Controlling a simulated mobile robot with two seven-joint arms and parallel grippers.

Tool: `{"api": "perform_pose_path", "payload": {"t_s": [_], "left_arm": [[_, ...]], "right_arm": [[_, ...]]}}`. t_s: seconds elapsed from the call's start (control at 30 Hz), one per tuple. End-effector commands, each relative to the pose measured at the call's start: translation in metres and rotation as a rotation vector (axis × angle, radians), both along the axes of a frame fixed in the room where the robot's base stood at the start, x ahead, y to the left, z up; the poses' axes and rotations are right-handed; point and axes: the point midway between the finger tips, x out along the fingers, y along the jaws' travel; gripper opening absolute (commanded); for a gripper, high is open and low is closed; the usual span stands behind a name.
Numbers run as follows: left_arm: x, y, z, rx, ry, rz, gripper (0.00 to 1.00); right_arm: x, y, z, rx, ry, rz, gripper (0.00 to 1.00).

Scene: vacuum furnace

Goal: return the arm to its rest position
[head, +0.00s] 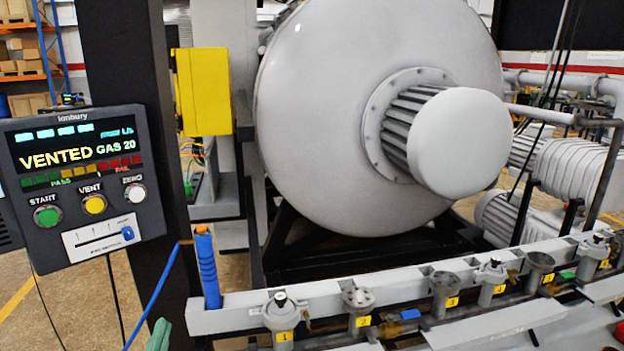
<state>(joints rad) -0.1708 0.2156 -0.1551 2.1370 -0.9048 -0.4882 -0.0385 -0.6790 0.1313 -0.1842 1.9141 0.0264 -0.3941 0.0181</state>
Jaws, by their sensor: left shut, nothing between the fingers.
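Only the green fingertips of my left gripper (158,336) show, at the bottom edge of the head view, left of centre. They are close together with nothing seen between them; the rest of the arm is below the frame. A blue wand (207,268) stands upright at the left end of the grey rail (238,318), to the right of and above my fingertips, apart from them. A blue cable (160,290) runs from the wand's top down to the left, behind the fingertips. My right gripper is not in view.
A control panel (85,185) on a dark post reads "VENTED GAS 20". Numbered valve fittings (283,315) line the rail to the right. The big grey furnace vessel (310,120) stands behind it. A yellow box (205,92) hangs at its left. Open floor shows at lower left.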

Motion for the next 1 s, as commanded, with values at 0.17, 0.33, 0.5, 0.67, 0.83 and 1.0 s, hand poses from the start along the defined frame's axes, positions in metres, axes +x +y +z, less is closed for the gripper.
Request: {"api": "perform_pose_path", "payload": {"t_s": [0.17, 0.33, 0.5, 0.67, 0.83, 1.0], "left_arm": [[-0.044, -0.029, -0.131, -0.341, 0.316, -0.087, 0.0], [-0.115, -0.06, -0.228, -0.678, 0.572, -0.088, 0.0], [-0.178, -0.083, -0.281, -0.932, 0.733, -0.04, 0.0], [-0.204, -0.092, -0.298, -1.037, 0.79, -0.01, 0.0], [-0.207, -0.093, -0.3, -1.05, 0.795, -0.007, 0.0], [-0.206, -0.093, -0.3, -1.048, 0.795, -0.007, 0.0]], "right_arm": [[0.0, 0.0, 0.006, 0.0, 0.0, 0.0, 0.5], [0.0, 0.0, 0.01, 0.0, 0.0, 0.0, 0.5], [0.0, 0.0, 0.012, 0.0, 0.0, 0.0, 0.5], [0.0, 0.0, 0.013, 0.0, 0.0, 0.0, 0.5], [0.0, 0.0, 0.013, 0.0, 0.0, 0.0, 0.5], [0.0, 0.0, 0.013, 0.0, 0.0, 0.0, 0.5]]}}
